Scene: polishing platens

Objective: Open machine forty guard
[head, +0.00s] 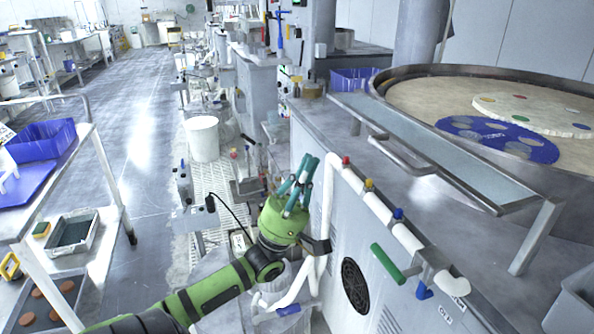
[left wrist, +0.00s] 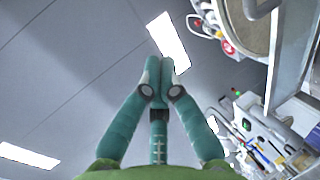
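The guard (head: 440,155) is a long pale translucent panel in a grey metal frame, standing at the front edge of the round platen (head: 440,92). A grey bar handle (head: 400,158) sticks out from its near side. My left gripper (head: 311,162) points upward in front of the machine cabinet, left of the handle and apart from it. In the left wrist view its teal fingertips (left wrist: 160,68) meet with nothing between them. A metal frame, seemingly the guard (left wrist: 291,55), shows at the right of that view. I cannot read a machine number. My right gripper is not in view.
A white pipe (head: 378,208) with coloured valves and a green handle (head: 387,263) run along the cabinet front. A blue disc (head: 478,131) and a pale disc lie on the platen. A cart with a blue bin (head: 42,141) stands left; the aisle floor is open.

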